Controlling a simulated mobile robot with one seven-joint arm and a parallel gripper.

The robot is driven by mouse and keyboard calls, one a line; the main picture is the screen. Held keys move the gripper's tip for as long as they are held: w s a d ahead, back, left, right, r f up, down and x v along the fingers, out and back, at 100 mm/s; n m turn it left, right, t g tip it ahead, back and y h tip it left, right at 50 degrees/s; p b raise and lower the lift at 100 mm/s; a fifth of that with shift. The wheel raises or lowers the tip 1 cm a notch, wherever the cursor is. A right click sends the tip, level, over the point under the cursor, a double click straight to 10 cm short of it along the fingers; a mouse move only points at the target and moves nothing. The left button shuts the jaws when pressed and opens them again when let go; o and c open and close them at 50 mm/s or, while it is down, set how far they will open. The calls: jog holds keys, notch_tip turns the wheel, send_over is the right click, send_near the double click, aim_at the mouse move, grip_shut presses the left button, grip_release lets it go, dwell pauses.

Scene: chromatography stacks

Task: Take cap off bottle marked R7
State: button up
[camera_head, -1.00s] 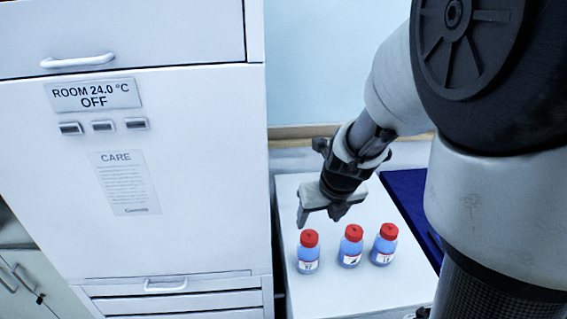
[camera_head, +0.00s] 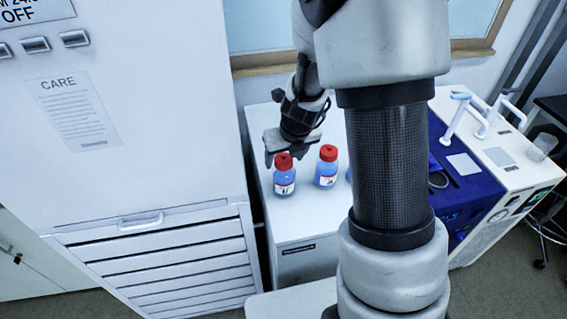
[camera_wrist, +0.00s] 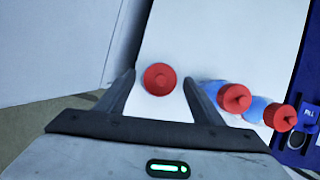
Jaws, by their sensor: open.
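Several views show blue bottles with red caps on a white cabinet top. The left bottle (camera_head: 284,184) has its red cap (camera_wrist: 160,79) on; a middle bottle (camera_head: 326,175) stands to its right. A third bottle is almost wholly hidden behind my arm in the head view, but its red cap (camera_wrist: 281,117) shows in the wrist view. The labels are too small to read, so I cannot tell which is R7. My gripper (camera_head: 283,158) is open at the left bottle. In the wrist view, the left cap lies between its fingers (camera_wrist: 159,80), apart from both.
The white cabinet top (camera_head: 290,222) has free room in front of the bottles. A tall white cabinet (camera_head: 160,150) stands close on the left. A dark blue surface (camera_head: 470,190) with white fixtures lies to the right. The middle cap (camera_wrist: 235,98) is just beyond my right finger.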

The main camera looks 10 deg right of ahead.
jog(key=c, duration=1.1)
